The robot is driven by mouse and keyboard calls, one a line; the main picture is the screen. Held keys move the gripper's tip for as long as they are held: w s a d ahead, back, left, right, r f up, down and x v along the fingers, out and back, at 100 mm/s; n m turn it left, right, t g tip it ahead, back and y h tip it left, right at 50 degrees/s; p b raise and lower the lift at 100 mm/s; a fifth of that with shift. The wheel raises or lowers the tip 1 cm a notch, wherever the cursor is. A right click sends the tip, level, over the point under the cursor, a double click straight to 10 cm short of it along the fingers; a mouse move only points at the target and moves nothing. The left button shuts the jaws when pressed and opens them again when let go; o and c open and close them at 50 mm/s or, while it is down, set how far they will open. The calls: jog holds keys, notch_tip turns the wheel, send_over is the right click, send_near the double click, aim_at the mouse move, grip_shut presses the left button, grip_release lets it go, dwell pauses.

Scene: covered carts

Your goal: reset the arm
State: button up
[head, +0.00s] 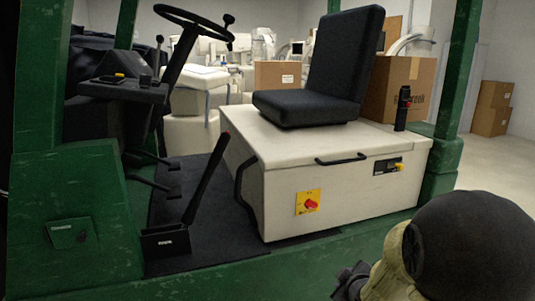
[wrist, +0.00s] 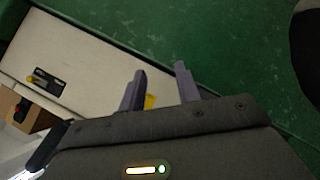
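My arm comes in at the lower right of the head view, and my gripper (head: 350,280) shows there only as a dark part low in front of the cart's green side rail. In the wrist view the two fingers of my gripper (wrist: 160,70) stand apart with nothing held between them. The white seat box (head: 335,185) of the cart is behind and to the left of my gripper; it also fills the left of the wrist view (wrist: 85,50). A yellow plate with a red switch (head: 309,203) is on its front. Part of this yellow plate (wrist: 150,102) shows between the fingers.
The green frame post (head: 459,80) rises near my arm. The green rail (head: 290,270) runs below the box. A black seat (head: 325,70), handle (head: 342,159), lever (head: 207,178) and steering wheel (head: 195,25) are on the cart. Cardboard boxes (head: 490,108) stand behind; floor at right is clear.

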jog(key=s+a+f+m+g+p, duration=0.15)
jog(key=s+m+g, duration=0.3)
jog(key=s, duration=0.45)
jog(key=s+a+f+m+g, duration=0.1)
jog(key=s+a+m+g, duration=0.3)
jog(key=s, duration=0.4)
notch_tip(320, 180, up, 38)
jog(key=p, duration=3.7)
jog(key=shift+d+f+m, duration=0.2)
jog(key=shift+d+m, duration=0.25)
jog(key=shift+t, duration=0.25)
jog(key=shift+w, duration=0.2)
